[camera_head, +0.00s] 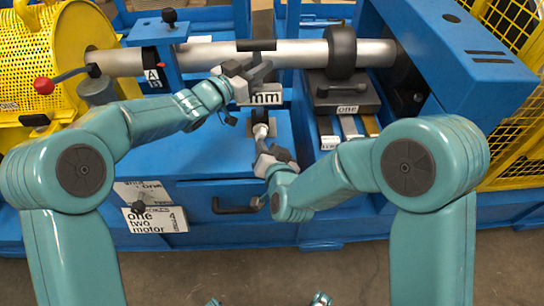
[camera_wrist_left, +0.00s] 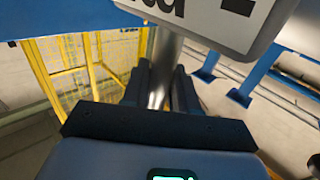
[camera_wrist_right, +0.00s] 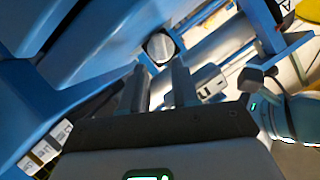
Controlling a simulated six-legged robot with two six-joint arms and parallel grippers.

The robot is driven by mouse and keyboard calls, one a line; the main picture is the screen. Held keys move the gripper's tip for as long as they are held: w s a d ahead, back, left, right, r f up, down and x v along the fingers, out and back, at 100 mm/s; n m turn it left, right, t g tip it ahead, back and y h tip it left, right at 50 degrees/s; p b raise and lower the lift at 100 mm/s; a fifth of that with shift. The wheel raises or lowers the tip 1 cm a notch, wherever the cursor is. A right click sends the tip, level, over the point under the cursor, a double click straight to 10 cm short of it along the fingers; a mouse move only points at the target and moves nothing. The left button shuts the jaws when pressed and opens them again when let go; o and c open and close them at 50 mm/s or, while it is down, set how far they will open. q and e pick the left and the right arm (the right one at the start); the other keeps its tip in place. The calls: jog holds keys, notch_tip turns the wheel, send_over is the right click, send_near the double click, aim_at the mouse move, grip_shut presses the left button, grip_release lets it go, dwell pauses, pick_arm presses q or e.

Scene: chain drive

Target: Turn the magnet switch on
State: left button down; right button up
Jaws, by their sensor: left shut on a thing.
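My left gripper (camera_head: 247,82) is shut on the metal stem (camera_wrist_left: 164,65) of a white box marked "mm", likely a gauge (camera_head: 265,93). In the left wrist view the stem runs between the fingers, below the box (camera_wrist_left: 225,18). A small dark block with a pale round part (camera_head: 260,131) is below the gauge in the head view; it may be the magnet switch. A pale round face in a dark rim (camera_wrist_right: 160,47) shows beyond the fingers in the right wrist view. My right gripper (camera_head: 268,156) is open and empty, just short of the block, fingers apart (camera_wrist_right: 160,88).
A steel shaft (camera_head: 215,55) with a black wheel (camera_head: 341,52) crosses behind the grippers. A red-knobbed lever (camera_head: 43,86) and yellow mesh guard (camera_head: 45,45) are left. A blue housing (camera_head: 450,45) stands right. A dark handle (camera_head: 235,208) is on the front.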

aim_at(263, 137)
jog(key=v, duration=0.5)
jog(key=shift+s+d+r, duration=0.1)
jog(key=shift+s, duration=0.3)
jog(key=x, duration=1.2)
jog(key=shift+r, duration=0.1)
grip_shut()
